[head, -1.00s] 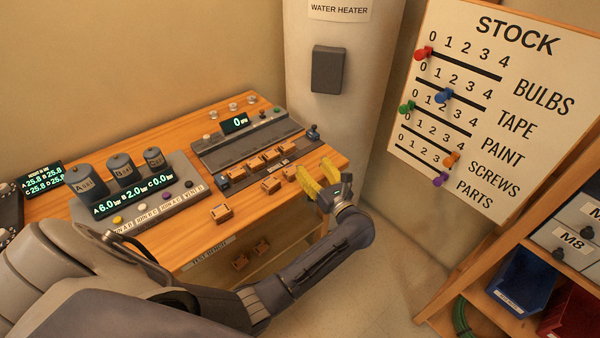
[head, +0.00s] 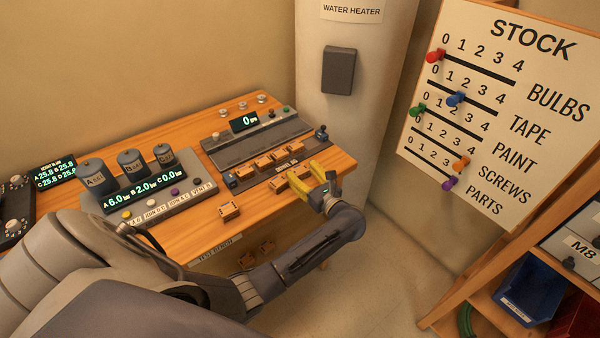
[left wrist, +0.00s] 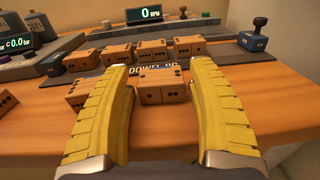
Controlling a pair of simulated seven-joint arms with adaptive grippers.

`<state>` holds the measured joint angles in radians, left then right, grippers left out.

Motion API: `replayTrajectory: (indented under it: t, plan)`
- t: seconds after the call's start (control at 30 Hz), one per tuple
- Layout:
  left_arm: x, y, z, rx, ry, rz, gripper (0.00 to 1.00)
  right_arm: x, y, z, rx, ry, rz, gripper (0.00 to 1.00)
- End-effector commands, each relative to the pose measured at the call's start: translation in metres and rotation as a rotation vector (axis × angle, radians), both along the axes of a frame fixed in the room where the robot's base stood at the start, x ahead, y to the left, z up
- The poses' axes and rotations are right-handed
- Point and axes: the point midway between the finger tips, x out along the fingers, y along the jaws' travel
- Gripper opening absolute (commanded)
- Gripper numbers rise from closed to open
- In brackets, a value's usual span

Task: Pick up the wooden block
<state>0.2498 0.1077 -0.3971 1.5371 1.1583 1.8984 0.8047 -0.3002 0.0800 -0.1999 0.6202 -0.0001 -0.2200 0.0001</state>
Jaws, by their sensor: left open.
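Several small wooden blocks with dark dots lie on the wooden bench. One block (left wrist: 162,86) shows between and beyond the fingertips of my left gripper (left wrist: 160,76) in the left wrist view; the fingers appear not to touch it. In the head view my left gripper (head: 309,179) is open at the right front of the bench, its yellow fingers partly hiding the blocks there. Another block (head: 279,185) lies just left of the fingers, and one (head: 229,210) lies apart near the front edge. The task does not mark out one block. My right gripper is not in view.
A gauge console (head: 190,194) stands left. Bare bench (head: 205,232) lies at the front. A stock board (head: 480,110) stands right.

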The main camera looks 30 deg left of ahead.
Motion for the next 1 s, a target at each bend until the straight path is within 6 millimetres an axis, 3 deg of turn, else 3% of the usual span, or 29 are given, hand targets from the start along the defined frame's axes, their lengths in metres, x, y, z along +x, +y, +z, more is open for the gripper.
replayTrajectory:
  t: [0.17, 0.47, 0.77, 1.0]
  plan:
    - [0.0051, 0.0112, 0.0006, 0.001, 0.0, 0.0, 0.58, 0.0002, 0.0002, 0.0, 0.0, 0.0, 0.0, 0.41]
    - [0.0056, 0.0124, 0.0003, 0.0, 0.0, -0.001, 0.59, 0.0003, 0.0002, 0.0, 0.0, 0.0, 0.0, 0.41]
    - [0.0055, 0.0122, 0.0002, 0.0, 0.0, -0.001, 0.24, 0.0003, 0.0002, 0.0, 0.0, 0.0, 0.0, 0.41]
    - [0.0055, 0.0122, 0.0003, 0.0, 0.0, 0.0, 0.22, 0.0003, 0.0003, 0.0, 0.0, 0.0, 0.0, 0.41]
